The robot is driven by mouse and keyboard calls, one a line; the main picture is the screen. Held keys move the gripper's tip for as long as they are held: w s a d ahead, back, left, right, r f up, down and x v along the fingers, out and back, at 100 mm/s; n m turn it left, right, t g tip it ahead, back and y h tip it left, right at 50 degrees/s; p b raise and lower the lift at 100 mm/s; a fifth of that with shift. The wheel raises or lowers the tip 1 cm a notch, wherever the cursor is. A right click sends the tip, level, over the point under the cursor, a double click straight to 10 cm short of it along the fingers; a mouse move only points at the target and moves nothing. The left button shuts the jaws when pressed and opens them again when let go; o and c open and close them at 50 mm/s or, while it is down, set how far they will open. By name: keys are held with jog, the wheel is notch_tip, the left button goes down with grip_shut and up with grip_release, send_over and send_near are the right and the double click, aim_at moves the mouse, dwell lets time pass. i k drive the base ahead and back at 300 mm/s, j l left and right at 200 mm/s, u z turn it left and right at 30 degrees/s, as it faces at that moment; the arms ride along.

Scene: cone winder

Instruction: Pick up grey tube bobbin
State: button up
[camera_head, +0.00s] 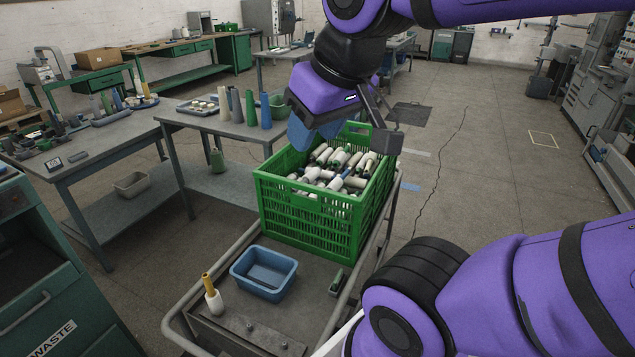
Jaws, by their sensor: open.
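A green slatted crate (300,207) stands on the cart, heaped with mostly white-wound bobbins (330,172) lying at mixed angles. Some show coloured tube ends; I cannot single out a grey tube among them. Tall upright pieces, including a grey one (237,106), stand on the table left of the crate. A white bobbin on a yellow tube (212,295) stands upright at the cart's front left. My gripper (343,128) is open above the crate's far part. Its jaws appear apart, and nothing is visibly held. It hides part of the crate's back rim.
A blue tray (264,272) and a small dark green item (337,283) are on the cart in front of the crate. The cart's rail (240,243) runs along its sides. Workbenches (110,145) fill the left. Open floor (490,165) lies right.

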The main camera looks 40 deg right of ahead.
aim_at(314, 173)
jog(key=k+l+u, duration=0.1)
jog(key=l, duration=0.35)
jog(key=k+l+u, duration=0.1)
jog(key=l, duration=0.3)
jog(key=k+l, duration=0.15)
jog(key=l, duration=0.25)
jog(key=i+l+u, duration=0.25)
jog(key=l, duration=0.95)
jog(key=l+u, duration=0.25)
jog(key=l, duration=0.95)
jog(key=i+l, duration=0.1)
jog(key=l, duration=0.25)
